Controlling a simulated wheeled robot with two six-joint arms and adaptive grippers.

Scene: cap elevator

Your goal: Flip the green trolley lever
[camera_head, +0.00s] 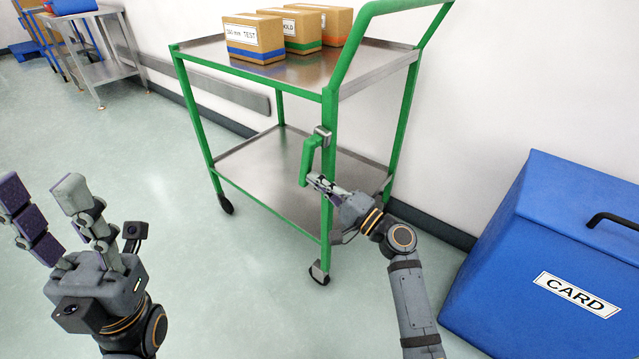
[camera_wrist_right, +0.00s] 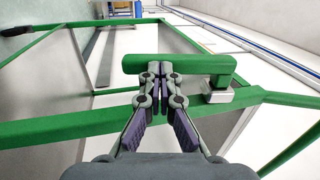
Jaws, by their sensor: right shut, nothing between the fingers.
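The green trolley (camera_head: 328,150) stands in the middle of the head view, with metal shelves. Its green lever (camera_head: 308,160) hangs downward from a grey bracket (camera_head: 322,132) on the near corner post. My right gripper (camera_head: 312,180) is shut and empty, with its fingertips at the lever's lower part. In the right wrist view the lever (camera_wrist_right: 180,64) lies across the picture just beyond the closed fingertips (camera_wrist_right: 160,72); they look to be touching it or very close. My left gripper (camera_head: 42,195) is open and empty at the lower left, away from the trolley.
Several boxes (camera_head: 254,38) stand on the trolley's top shelf. A blue bin labelled CARD (camera_head: 530,260) stands at the right. Another metal trolley (camera_head: 100,70) is at the far left. The wall is behind the green trolley; the floor (camera_head: 190,300) in front is clear.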

